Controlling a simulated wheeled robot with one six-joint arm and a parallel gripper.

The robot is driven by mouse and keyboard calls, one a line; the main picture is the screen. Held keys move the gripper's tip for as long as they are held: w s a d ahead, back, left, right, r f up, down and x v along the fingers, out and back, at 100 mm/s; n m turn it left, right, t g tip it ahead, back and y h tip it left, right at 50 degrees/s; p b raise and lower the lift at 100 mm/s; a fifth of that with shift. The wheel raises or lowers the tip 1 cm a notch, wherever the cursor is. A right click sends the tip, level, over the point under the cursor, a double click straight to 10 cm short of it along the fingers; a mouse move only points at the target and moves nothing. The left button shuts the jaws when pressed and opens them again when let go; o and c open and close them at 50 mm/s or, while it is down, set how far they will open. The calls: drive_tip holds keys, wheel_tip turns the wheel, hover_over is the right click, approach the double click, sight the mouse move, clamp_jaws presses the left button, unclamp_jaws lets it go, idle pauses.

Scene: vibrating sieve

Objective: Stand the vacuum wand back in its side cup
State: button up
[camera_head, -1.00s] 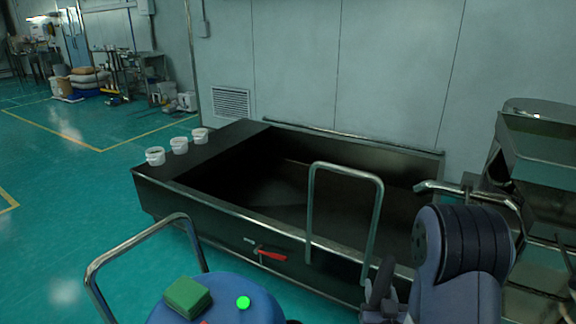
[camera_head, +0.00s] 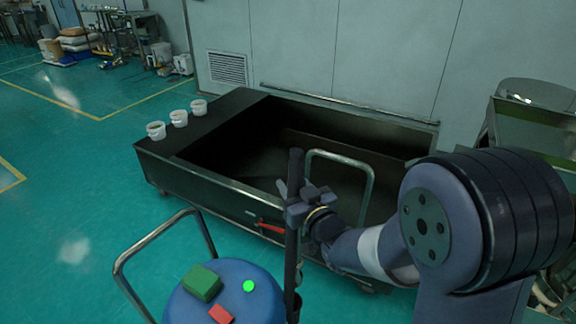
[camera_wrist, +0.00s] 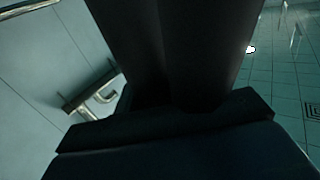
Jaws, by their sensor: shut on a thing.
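The vacuum wand (camera_head: 291,246) is a thin dark rod, held nearly upright in the head view in front of the black bin. My gripper (camera_head: 297,208) is shut on it, around its upper half. The blue vacuum drum (camera_head: 262,305) is at the bottom, left of the wand. The dark side cup (camera_head: 294,303) shows at the drum's right side, at the bottom edge of the picture. The wand's lower end is right at the cup; I cannot tell whether it is inside or just above. Dark shapes fill the middle of the wrist view, too dim to separate.
The vacuum's metal handle (camera_head: 155,236) rises left of the drum. A green block (camera_head: 201,282) and a red block (camera_head: 221,314) lie on the drum. The black bin (camera_head: 215,190), with a metal hoop (camera_head: 369,185) and several white tubs, stands behind. Floor at left is clear.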

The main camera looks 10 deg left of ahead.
wheel_tip(320, 180, down, 9)
drive_tip(key=a+b, duration=0.1)
drive_tip(key=b, duration=0.4)
drive_tip(key=shift+s, duration=0.2)
idle(0.6)
drive_tip(key=shift+a, duration=0.1)
drive_tip(key=shift+b, duration=0.6)
drive_tip(key=shift+f+b, duration=0.25)
drive_tip(key=shift+b, duration=0.45)
drive_tip(key=shift+f, duration=0.1)
drive_tip(key=shift+f+b, duration=1.15)
drive_tip(key=shift+b, duration=0.3)
drive_tip(key=shift+f, duration=0.1)
